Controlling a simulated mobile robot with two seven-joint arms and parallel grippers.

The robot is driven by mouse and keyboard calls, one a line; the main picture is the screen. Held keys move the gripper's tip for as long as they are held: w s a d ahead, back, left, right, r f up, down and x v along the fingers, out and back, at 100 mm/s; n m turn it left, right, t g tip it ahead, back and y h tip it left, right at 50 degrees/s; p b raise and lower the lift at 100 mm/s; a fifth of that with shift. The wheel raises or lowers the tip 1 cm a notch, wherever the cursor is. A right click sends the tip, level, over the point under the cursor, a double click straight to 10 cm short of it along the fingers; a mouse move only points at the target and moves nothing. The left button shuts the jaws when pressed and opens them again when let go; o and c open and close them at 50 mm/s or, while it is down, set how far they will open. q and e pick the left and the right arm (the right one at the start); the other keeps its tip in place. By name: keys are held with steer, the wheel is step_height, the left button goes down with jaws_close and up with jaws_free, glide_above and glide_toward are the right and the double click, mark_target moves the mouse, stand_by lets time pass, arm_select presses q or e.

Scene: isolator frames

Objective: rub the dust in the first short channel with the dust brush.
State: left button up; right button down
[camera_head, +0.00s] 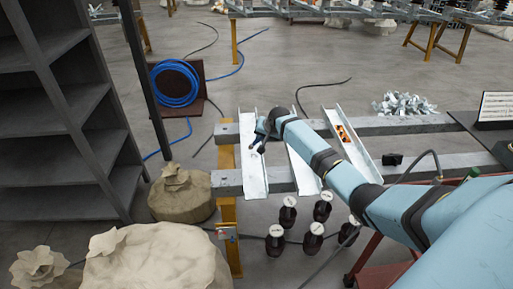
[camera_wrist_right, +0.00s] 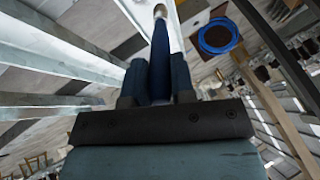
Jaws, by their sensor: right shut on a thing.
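Three short white metal channels lie across two grey beams in the head view: a left one (camera_head: 254,178), a middle one (camera_head: 304,176) and a right one (camera_head: 362,160). My right gripper (camera_head: 259,137) is over the left channel, near its upper half. In the right wrist view, my right gripper (camera_wrist_right: 158,90) is shut on a dark blue dust brush (camera_wrist_right: 160,50), which points away toward a pale channel (camera_wrist_right: 172,8). The brush tip is small, and I cannot tell whether it touches the channel. No dust can be made out. My left gripper is out of view.
Orange pieces (camera_head: 343,133) lie in the right channel. Bright metal parts (camera_head: 404,104) are piled behind the beams. Several dark insulators (camera_head: 313,238) stand on the floor in front. Sacks (camera_head: 155,262), a grey shelf (camera_head: 60,110) and a blue cable coil (camera_head: 174,84) are at the left.

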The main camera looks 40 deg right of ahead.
steer(key=shift+s+d+f, duration=0.3)
steer(key=shift+d, duration=0.25)
